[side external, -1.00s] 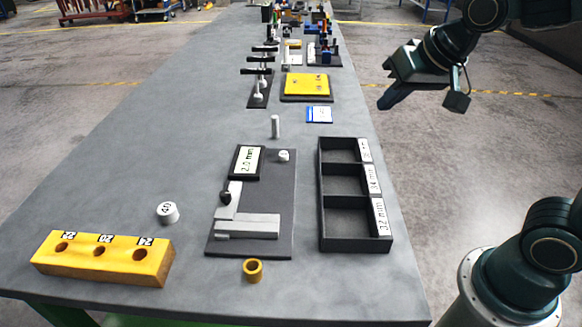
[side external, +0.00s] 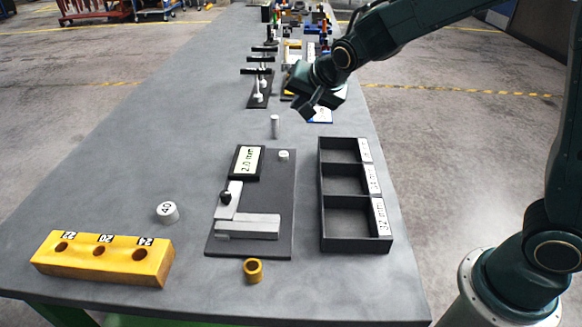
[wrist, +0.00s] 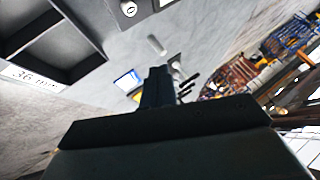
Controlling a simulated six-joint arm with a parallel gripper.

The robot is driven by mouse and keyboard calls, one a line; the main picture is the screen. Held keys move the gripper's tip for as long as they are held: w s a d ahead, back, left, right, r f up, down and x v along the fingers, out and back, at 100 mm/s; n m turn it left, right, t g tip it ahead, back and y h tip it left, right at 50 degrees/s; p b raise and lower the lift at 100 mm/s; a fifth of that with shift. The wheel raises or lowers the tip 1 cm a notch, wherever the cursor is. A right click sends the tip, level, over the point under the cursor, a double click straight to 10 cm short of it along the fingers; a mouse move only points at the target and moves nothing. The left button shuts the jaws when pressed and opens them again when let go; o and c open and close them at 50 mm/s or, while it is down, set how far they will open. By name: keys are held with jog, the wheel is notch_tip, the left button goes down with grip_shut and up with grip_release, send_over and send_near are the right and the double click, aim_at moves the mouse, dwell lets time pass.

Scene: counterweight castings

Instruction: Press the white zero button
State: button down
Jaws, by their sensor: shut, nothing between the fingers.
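The white zero button (side external: 283,155) is a small round knob on the dark gauge plate (side external: 270,185), right of the display (side external: 247,161) that reads 2.0 mm. In the wrist view the button (wrist: 128,8) shows at the top edge, marked 0. My gripper (side external: 304,113) is in the air above and beyond the plate in the side view, apart from the button. Its fingers (wrist: 160,70) are together with nothing between them. Nothing covers the button in the side view.
A black three-compartment tray (side external: 322,200) stands right of the plate. A small grey pin (side external: 275,126) stands behind it. A yellow ring (side external: 253,270), a white 40 cap (side external: 167,211) and a yellow block with holes (side external: 75,270) are nearer.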

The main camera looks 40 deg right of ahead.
jog(key=shift+m+t, duration=0.3)
jog(key=shift+m, duration=0.2)
jog(key=w+f, duration=0.1)
jog(key=w+a+f, duration=0.1)
jog(key=w, duration=0.1)
jog(key=shift+w+a+f, duration=0.15)
jog(key=shift+w+f, duration=0.1)
jog(key=shift+f, duration=0.1)
jog(key=shift+f, duration=0.1)
jog(key=shift+f, duration=4.35)
jog(key=shift+f, duration=0.9)
jog(key=shift+r, duration=0.9)
jog(key=shift+r, duration=0.15)
jog(key=shift+r, duration=2.4)
